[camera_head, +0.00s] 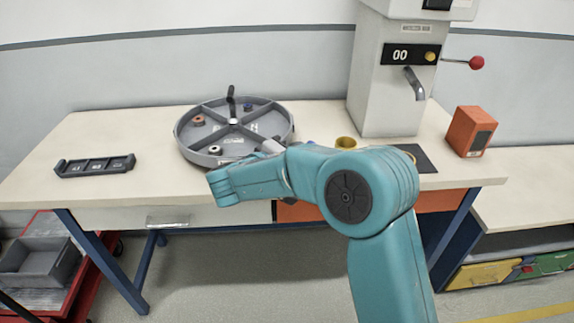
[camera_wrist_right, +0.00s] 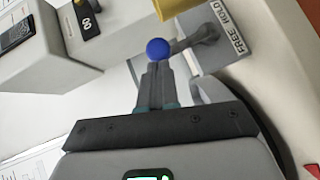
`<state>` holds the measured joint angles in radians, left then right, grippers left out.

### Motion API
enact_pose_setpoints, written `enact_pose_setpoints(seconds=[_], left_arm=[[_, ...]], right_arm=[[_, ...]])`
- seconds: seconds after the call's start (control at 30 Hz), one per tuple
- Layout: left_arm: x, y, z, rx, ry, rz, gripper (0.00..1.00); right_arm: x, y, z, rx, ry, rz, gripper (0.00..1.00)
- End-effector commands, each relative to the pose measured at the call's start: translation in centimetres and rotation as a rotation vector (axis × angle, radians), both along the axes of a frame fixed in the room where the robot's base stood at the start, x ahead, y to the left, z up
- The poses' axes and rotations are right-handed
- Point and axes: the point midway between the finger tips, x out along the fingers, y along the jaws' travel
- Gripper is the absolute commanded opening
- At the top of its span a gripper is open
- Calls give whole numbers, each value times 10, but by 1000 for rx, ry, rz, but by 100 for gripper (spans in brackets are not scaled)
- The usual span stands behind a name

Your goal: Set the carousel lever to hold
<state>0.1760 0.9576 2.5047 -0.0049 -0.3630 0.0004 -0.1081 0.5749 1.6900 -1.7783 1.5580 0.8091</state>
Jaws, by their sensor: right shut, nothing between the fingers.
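In the right wrist view the carousel lever is a grey arm with a blue knob (camera_wrist_right: 158,48). It rises from a mount beside a plate marked FREE and HOLD (camera_wrist_right: 237,33); I cannot tell which word it points to. My right gripper (camera_wrist_right: 158,68) is shut and empty, its tips right at the knob; whether they touch is unclear. In the head view my teal right arm hides most of the lever, and a small blue spot (camera_head: 311,143) shows above it. The round grey carousel (camera_head: 184,145) lies left of it on the table. My left gripper is not in view.
A yellow cup (camera_head: 346,143) and a white dispenser with a red-knobbed handle (camera_head: 385,85) stand right of the carousel. An orange box (camera_head: 468,130) is at the table's right end. A dark labelled tray (camera_head: 95,166) lies at the left, with bare tabletop around it.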

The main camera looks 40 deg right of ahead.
Motion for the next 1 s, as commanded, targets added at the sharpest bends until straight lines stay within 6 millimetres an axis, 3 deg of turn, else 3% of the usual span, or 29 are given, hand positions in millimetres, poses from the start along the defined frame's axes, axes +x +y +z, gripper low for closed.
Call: enact_pose_setpoints(seconds=[0.03, 0.4, 1.0], left_arm=[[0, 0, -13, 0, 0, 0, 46], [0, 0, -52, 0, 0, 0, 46], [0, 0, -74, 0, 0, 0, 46]], right_arm=[[-3, -5, -2, 39, -32, -2, 0], [-19, -31, 8, 315, -202, -3, 0], [-30, -51, 11, 523, -323, -1, 0]])
